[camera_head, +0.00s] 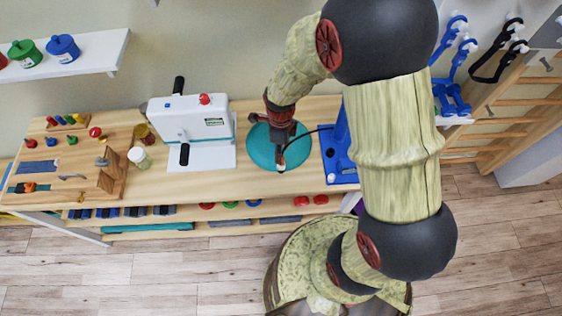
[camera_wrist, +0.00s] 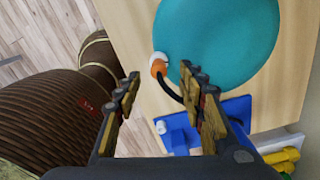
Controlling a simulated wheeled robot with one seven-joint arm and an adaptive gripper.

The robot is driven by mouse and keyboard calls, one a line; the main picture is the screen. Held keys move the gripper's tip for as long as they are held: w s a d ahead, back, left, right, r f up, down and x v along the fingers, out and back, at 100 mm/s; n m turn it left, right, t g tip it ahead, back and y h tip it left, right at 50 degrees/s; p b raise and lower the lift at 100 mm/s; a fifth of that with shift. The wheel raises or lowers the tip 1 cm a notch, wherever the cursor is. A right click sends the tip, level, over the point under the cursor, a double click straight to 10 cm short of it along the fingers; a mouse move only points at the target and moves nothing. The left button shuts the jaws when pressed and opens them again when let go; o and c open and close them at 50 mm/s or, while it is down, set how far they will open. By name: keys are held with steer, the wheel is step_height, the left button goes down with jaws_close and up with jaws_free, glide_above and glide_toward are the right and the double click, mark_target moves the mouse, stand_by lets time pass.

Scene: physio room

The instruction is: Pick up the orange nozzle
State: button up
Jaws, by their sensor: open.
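The orange nozzle (camera_wrist: 157,68) is small, with a pale tip. It rests at the edge of the round teal disc (camera_wrist: 220,45), with a black cable running from it. In the head view the nozzle (camera_head: 282,161) shows small near the disc's lower edge. My gripper (camera_wrist: 160,75) is open, its fingertips to either side of the nozzle in the wrist view. Its height above the nozzle is hard to tell. In the head view my gripper (camera_head: 279,135) is over the teal disc (camera_head: 262,152) and partly hides it.
A blue device (camera_head: 337,158) stands right of the disc; the cable leads toward it. A white machine (camera_head: 192,120) with black handles stands to the left. The wooden bench (camera_head: 250,184) also holds a pegboard (camera_head: 110,178) and small jars (camera_head: 139,157). Bench between machine and disc is narrow.

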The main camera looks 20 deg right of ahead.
step_height(320, 180, down, 5)
steer(key=shift+s+f+b, duration=0.15)
steer(key=shift+b, duration=0.3)
steer(key=c, duration=0.3)
jaws_close()
